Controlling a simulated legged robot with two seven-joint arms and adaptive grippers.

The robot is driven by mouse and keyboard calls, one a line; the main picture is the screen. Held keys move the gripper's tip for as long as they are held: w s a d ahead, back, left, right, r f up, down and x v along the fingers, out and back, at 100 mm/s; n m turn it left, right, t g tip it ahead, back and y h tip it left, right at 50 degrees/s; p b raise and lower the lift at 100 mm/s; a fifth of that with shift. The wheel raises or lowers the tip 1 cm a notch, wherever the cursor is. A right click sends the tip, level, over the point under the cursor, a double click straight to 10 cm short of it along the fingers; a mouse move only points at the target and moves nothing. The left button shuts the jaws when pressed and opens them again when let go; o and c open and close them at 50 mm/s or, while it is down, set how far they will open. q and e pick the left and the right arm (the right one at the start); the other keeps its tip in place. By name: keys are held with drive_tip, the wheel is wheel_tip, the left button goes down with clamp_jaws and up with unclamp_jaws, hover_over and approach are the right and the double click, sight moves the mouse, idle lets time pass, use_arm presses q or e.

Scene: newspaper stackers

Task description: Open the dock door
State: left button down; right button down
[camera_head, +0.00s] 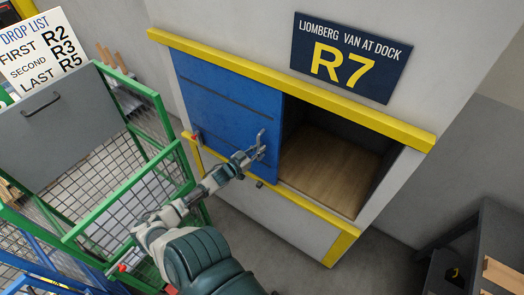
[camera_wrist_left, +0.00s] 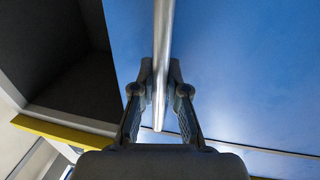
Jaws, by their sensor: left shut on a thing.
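The blue dock door (camera_head: 222,103) covers the left part of the opening under the R7 sign (camera_head: 350,57). The right part of the opening is uncovered and shows an empty compartment with a wooden floor (camera_head: 325,170). My left gripper (camera_head: 256,152) is at the door's right edge, shut on its metal handle (camera_head: 261,139). In the left wrist view, both fingers of the left gripper (camera_wrist_left: 160,92) close around the upright handle bar (camera_wrist_left: 162,40), with the blue door (camera_wrist_left: 240,70) behind it. My right gripper is not in view.
Yellow rails (camera_head: 300,92) run above and below the opening. A green mesh cart (camera_head: 177,150) with a grey panel (camera_head: 60,128) stands at the left, by a drop list board (camera_head: 42,50). A dark shelf (camera_head: 490,240) stands at the lower right. Grey floor (camera_head: 375,265) is clear between.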

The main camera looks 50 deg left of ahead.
use_arm(q)
drive_tip(key=shift+f, duration=0.15)
drive_tip(key=c, duration=1.2)
unclamp_jaws()
drive_tip(key=s, duration=0.8)
drive_tip(key=s+d, duration=0.1)
drive_tip(key=s, duration=0.3)
drive_tip(key=shift+f, duration=0.1)
